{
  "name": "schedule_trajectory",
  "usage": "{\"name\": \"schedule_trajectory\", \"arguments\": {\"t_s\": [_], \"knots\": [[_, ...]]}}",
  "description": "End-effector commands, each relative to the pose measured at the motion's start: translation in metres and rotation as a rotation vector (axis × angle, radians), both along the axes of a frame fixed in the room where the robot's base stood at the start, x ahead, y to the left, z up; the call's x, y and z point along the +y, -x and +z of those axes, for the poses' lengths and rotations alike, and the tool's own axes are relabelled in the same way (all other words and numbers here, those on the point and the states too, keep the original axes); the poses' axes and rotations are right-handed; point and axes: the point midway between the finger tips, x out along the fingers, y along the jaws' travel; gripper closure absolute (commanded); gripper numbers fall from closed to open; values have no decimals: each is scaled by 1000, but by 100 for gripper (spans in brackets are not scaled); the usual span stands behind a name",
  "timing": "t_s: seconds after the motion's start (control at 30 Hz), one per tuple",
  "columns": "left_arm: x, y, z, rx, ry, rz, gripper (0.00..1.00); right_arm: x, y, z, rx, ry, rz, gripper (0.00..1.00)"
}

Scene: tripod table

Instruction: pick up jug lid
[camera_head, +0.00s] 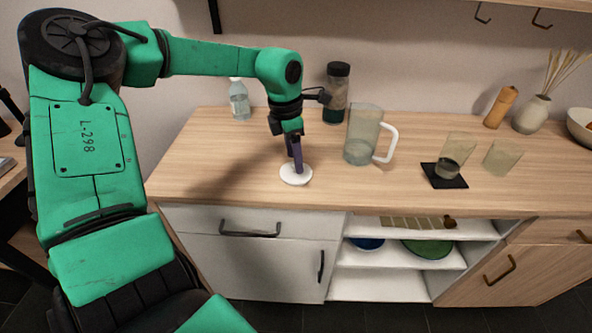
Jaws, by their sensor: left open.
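The jug lid (296,177) is a flat white disc lying on the wooden counter, left of the jug. The jug (362,137) is clear with a white handle on its right side; it stands upright and no lid shows on it. My left gripper (297,165) comes down from above with its fingers pointing at the lid. Its fingertips are over the lid's middle, and I cannot tell whether they touch it. The gripper is open, though the gap between the fingers hardly shows. My right gripper is not in view.
On the counter (230,183) stand a clear bottle (239,101) and a dark-capped bottle (336,95) behind. To the right are a glass on a black coaster (445,181), another glass (502,157), a pepper mill (500,107), a vase (531,114) and a bowl (582,127).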

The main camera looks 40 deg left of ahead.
Motion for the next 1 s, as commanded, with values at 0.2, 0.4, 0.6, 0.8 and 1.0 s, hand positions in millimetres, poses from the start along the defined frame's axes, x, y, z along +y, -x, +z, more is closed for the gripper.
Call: {"name": "schedule_trajectory", "arguments": {"t_s": [0.2,0.4,0.6,0.8,1.0], "knots": [[-1,-2,-16,-1,1,0,36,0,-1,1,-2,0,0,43],[-1,-2,-16,-1,1,0,75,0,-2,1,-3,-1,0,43],[-1,-2,-16,-1,1,0,100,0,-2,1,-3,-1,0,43],[-1,-2,-14,-2,1,0,100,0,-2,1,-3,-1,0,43],[-1,-3,8,-6,0,0,100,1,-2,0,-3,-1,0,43]]}}
